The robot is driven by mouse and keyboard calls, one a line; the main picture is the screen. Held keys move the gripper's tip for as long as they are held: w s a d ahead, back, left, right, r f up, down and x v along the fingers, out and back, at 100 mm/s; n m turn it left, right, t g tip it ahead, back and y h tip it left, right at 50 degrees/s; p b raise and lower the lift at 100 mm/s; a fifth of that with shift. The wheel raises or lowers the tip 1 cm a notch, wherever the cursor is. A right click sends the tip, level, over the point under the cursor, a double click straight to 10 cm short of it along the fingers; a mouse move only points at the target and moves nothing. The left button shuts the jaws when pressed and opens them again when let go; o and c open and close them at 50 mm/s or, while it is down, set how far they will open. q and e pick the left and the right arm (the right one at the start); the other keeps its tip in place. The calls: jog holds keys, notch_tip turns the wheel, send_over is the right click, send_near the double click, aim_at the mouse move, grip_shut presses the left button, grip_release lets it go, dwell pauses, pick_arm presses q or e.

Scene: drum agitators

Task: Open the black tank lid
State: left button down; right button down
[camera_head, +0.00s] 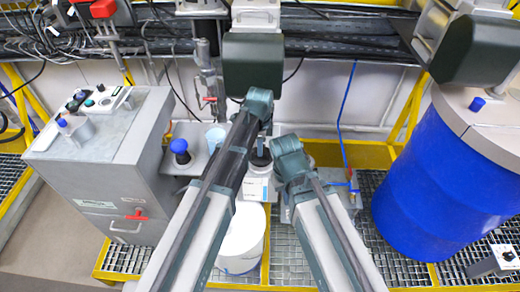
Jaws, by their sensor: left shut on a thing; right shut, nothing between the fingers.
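A small white tank with a label (256,188) stands in the middle of the head view, between my two arms. Its black lid (260,159) is on top and partly covered by my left gripper. My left gripper (261,145) points down at the lid and is shut on it; the fingertips are small and partly hidden. My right gripper (283,182) is lower, just right of the white tank, shut and empty. Its fingers are mostly hidden by my wrist. I cannot tell whether it touches the tank.
A grey control cabinet (110,170) stands at the left, a large blue drum (430,185) at the right. Dark motor blocks hang above at centre (252,65) and right (478,50). A white bucket (243,240) stands in front on the grating, partly behind my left arm.

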pick_arm(q)
jog(key=shift+w+d+r+g, duration=0.1)
jog(key=shift+w+r+g, duration=0.35)
jog(key=shift+w, duration=0.3)
jog(key=shift+r+p, duration=0.25)
jog(key=shift+p, duration=0.15)
jog(key=shift+w+r, duration=0.25)
jog(key=shift+w+r+p, duration=0.45)
jog(key=shift+w+p, duration=0.15)
jog(key=shift+w, duration=0.25)
jog(key=shift+w+r, duration=0.1)
jog(key=shift+w, duration=0.2)
pick_arm(e)
notch_tip(320, 180, up, 3)
jog(key=shift+s+f, duration=0.1)
jog(key=shift+s, duration=0.05)
pick_arm(q)
jog(key=shift+w, duration=0.1)
